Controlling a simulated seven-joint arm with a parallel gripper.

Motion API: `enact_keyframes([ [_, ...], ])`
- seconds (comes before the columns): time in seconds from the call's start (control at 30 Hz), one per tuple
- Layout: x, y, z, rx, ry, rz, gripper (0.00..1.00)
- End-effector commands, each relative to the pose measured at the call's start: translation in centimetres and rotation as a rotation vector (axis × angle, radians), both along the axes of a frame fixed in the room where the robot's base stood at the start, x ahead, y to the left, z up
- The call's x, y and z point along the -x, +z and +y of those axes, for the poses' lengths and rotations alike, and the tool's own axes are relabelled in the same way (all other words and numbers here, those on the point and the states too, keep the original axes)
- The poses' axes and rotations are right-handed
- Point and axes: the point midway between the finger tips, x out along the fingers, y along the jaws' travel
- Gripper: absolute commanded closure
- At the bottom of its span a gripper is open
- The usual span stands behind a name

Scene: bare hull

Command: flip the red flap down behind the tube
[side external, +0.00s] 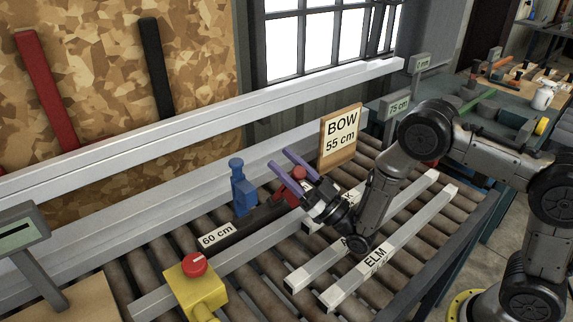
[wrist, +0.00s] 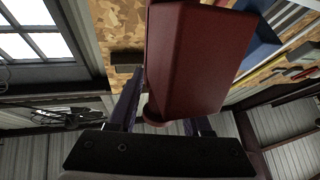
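The red flap (side external: 289,195) stands upright on the dark rail marked 60 cm (side external: 243,228), partly hidden by my gripper in the side external view. In the wrist view a large red block (wrist: 195,60), apparently the flap, fills the space in front of my fingers. My gripper (side external: 279,158) has two purple fingers spread apart, above and around the red part. I cannot tell whether either finger touches it. A pale square tube (side external: 237,256) lies on the rollers in front of the rail, its far end hidden near my gripper.
A blue clamp-like block (side external: 243,190) stands left of the red flap. A BOW 55 cm sign (side external: 340,138) stands behind my gripper. A yellow box (side external: 197,288) with a red button is at front. The ELM tube (side external: 390,250) and another lie on the right rollers.

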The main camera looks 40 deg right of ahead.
Motion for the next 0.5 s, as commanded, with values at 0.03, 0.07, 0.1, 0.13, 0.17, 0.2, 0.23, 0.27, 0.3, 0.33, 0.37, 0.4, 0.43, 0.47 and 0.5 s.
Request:
enact_keyframes([
  [0.03, 0.00, 0.00, 0.00, 0.000, 0.000, 0.000, 0.40],
  [0.07, -0.01, -0.01, 0.00, 0.000, 0.000, 0.000, 0.39],
  [0.1, -0.01, -0.01, 0.00, 0.000, 0.000, 0.001, 0.39],
  [0.13, 0.00, -0.02, 0.00, 0.000, 0.000, 0.001, 0.39],
  [0.17, 0.00, -0.02, 0.01, 0.000, 0.000, 0.001, 0.39],
  [0.2, -0.01, -0.03, 0.01, 0.000, 0.000, 0.001, 0.39],
  [0.23, -0.01, -0.03, 0.01, 0.000, 0.000, 0.001, 0.39],
  [0.27, 0.00, -0.04, 0.00, 0.000, 0.000, 0.001, 0.39],
  [0.3, 0.00, -0.05, 0.00, 0.000, 0.000, 0.002, 0.39],
  [0.33, 0.02, -0.06, 0.00, 0.000, 0.000, 0.002, 0.39],
  [0.37, 0.05, -0.08, -0.01, 0.000, 0.000, 0.002, 0.39],
  [0.4, 0.13, -0.12, -0.04, 0.000, 0.000, 0.002, 0.39],
  [0.43, 0.22, -0.16, -0.06, 0.000, 0.000, 0.001, 0.39],
  [0.47, 0.33, -0.23, -0.11, 0.000, 0.000, 0.001, 0.39],
  [0.5, 0.56, -0.40, -0.18, 0.000, 0.000, 0.002, 0.39],
])
